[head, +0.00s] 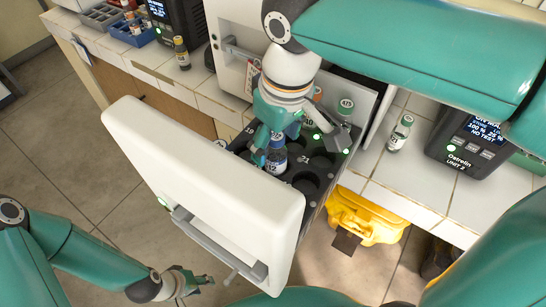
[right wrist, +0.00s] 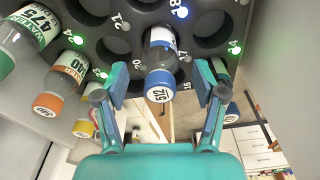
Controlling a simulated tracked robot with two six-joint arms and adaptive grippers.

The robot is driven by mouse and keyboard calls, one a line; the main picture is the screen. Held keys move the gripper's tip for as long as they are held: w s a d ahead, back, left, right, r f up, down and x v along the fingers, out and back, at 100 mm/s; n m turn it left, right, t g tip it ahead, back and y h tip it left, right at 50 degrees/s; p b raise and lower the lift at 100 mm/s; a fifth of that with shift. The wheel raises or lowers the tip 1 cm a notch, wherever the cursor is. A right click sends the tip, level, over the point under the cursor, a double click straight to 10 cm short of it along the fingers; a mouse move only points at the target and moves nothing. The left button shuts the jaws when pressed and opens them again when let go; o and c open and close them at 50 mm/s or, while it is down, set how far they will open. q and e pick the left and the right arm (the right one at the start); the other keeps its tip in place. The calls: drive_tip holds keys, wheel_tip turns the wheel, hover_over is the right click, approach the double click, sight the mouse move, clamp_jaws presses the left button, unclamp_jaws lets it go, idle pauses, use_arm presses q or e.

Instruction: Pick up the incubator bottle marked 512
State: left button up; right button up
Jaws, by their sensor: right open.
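The bottle marked 512 (right wrist: 160,82) has a blue cap and a white-and-blue label, and stands in a hole of the dark rack. In the head view the bottle (head: 276,158) is partly covered by my right gripper. My right gripper (right wrist: 162,88) is open, with one finger on each side of the bottle and visible gaps to it. In the head view my right gripper (head: 268,143) reaches down into the open drawer. My left gripper (head: 188,284) is at the lower left, low and away from the drawer; its finger gap is unclear.
The rack (head: 308,180) has several empty holes. An orange-capped bottle (right wrist: 58,88) and a green-capped bottle (right wrist: 30,30) stand left in the wrist view. The white drawer front (head: 205,175) stands pulled out. A green-capped bottle (head: 400,132) stands on the tiled counter. A yellow container (head: 365,215) is below.

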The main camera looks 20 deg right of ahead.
drive_tip(key=shift+w+a+f, duration=0.1)
drive_tip(key=shift+w+f, duration=0.05)
drive_tip(key=shift+f, duration=1.2)
clamp_jaws()
drive_tip(key=shift+r, duration=0.1)
